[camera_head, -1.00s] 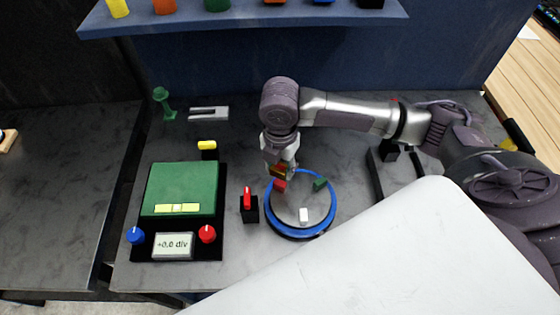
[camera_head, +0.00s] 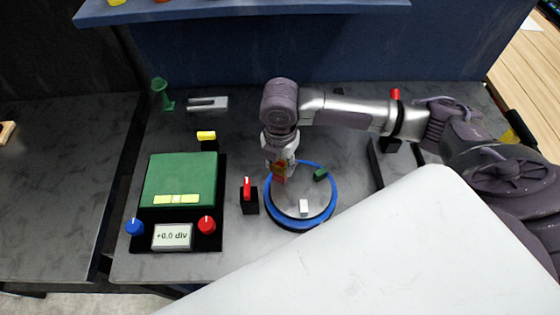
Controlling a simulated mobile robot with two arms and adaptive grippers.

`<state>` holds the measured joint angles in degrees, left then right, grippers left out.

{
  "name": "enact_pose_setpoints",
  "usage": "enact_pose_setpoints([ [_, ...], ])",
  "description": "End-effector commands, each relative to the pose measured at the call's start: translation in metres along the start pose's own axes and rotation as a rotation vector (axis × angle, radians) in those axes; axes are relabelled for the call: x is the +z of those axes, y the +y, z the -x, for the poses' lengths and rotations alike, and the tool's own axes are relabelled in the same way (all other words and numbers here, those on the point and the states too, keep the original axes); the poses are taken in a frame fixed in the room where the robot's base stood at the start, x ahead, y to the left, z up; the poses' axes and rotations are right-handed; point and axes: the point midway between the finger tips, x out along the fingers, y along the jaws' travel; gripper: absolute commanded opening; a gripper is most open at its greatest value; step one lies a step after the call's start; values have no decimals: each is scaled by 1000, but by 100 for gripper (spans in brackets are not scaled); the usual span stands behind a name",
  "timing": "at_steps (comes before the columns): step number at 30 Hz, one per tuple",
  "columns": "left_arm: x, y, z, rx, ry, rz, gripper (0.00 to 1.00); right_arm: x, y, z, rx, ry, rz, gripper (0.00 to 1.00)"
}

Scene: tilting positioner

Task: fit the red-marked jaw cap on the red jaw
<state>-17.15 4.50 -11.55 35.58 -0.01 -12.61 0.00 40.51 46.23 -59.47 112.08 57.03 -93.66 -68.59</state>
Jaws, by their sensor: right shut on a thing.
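My right gripper (camera_head: 279,168) points down at the far left edge of the round blue-rimmed chuck (camera_head: 327,211). It is shut on a small jaw cap, of which only a dark and orange-yellow bit shows between the fingers. The red jaw (camera_head: 279,179) is right under the fingertips and partly hidden. The held cap looks very close to the red jaw; I cannot tell whether it touches or sits on it. The green jaw (camera_head: 320,174) and the white jaw (camera_head: 304,206) stand bare on the chuck. My left gripper is not in view.
A red-handled switch (camera_head: 247,188) stands just left of the chuck. The green-topped box (camera_head: 179,180) with knobs and a "+0.0 div" display is farther left. A green stand (camera_head: 162,94) and grey block (camera_head: 208,104) are behind. A blue shelf (camera_head: 240,11) hangs at the back.

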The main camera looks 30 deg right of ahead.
Motion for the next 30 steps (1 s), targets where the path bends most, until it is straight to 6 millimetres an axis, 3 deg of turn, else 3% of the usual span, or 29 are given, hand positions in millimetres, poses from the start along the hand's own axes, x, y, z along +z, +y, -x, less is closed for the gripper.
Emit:
enact_pose_setpoints([
  [21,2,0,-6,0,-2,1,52,0,0,-29,-1,1,0,5],
  [22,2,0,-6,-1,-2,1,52,0,0,-28,0,1,0,46],
  [27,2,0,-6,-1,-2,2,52,0,0,-28,0,0,0,72],
  [30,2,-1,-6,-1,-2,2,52,0,0,-28,0,0,0,72],
])
